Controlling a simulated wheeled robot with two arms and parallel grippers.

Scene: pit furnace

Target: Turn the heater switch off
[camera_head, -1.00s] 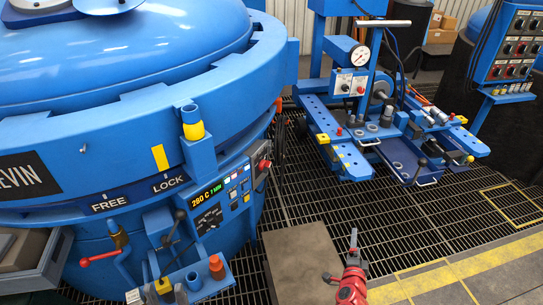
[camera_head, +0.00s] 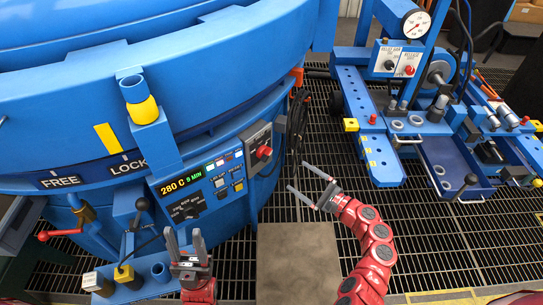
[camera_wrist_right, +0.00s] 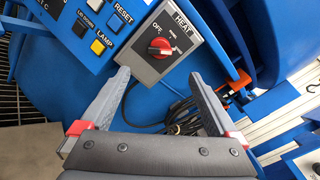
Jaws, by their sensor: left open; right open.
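The heater switch is a red rotary knob (camera_head: 264,152) on a grey plate at the right end of the furnace's control panel. In the right wrist view the knob (camera_wrist_right: 160,47) sits under the word HEAT, with OFF printed beside it. I cannot tell its exact setting. My right gripper (camera_head: 298,178) is open and empty, to the right of and below the switch, apart from it. In the wrist view its fingers (camera_wrist_right: 158,76) spread either side of the plate's lower end. My left gripper (camera_head: 184,232) is open and empty, below the panel's dial.
The control panel (camera_head: 196,182) has a lit display and several buttons beside the switch. A black cable (camera_head: 297,125) hangs right of it. The blue furnace (camera_head: 60,100) fills the left. A blue wheeled rig (camera_head: 370,150) stands right on grating.

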